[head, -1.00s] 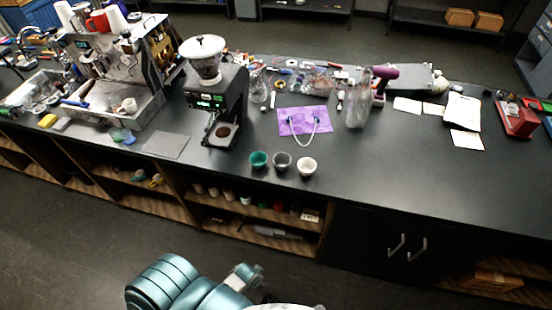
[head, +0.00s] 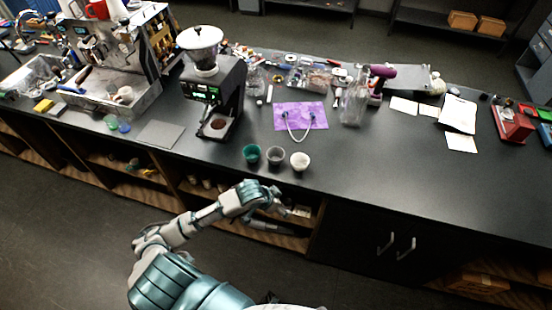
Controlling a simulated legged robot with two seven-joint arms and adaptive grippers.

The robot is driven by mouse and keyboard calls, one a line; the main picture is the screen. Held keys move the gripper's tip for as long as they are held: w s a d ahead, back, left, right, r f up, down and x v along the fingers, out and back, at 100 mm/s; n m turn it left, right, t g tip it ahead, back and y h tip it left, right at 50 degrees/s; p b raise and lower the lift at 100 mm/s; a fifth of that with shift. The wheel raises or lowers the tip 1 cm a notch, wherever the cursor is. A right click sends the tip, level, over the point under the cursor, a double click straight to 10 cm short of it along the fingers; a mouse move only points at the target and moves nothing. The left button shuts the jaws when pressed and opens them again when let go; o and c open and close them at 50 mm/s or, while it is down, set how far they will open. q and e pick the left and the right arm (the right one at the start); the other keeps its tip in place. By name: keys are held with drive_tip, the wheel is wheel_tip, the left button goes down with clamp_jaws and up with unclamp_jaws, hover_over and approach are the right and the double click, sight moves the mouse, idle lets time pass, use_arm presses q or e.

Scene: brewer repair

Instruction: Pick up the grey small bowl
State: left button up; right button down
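The grey small bowl (head: 275,156) stands upright near the counter's front edge, in the middle of a short row. A green bowl (head: 251,154) is on its left and a white bowl (head: 300,161) on its right. My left arm reaches up from the bottom of the head view. My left gripper (head: 288,209) is in front of the counter, below and apart from the grey bowl. Its fingers are small and blend with the shelf behind, so their opening is unclear. My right gripper is not in view.
A coffee grinder (head: 204,95) stands behind and left of the bowls. A purple mat (head: 301,116) with a white looped tube lies behind them. The black counter (head: 400,170) is clear to the right. Open shelves (head: 190,190) lie under its front edge.

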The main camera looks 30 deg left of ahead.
use_arm(q)
drive_tip(key=w+a+r+n+t+y, duration=0.1)
drive_tip(key=w+a+r, duration=0.3)
drive_tip(key=a+r, duration=0.3)
drive_tip(key=w+a+r+n, duration=0.2)
drive_tip(key=w+a+r, duration=0.3)
drive_tip(key=a+r, duration=0.25)
approach(279, 157)
drive_tip(key=shift+w+a+f+p, duration=0.15)
drive_tip(key=shift+w+f+p, duration=0.15)
drive_tip(key=shift+f, duration=0.05)
drive_tip(key=x, duration=0.5)
drive_tip(key=c, duration=1)
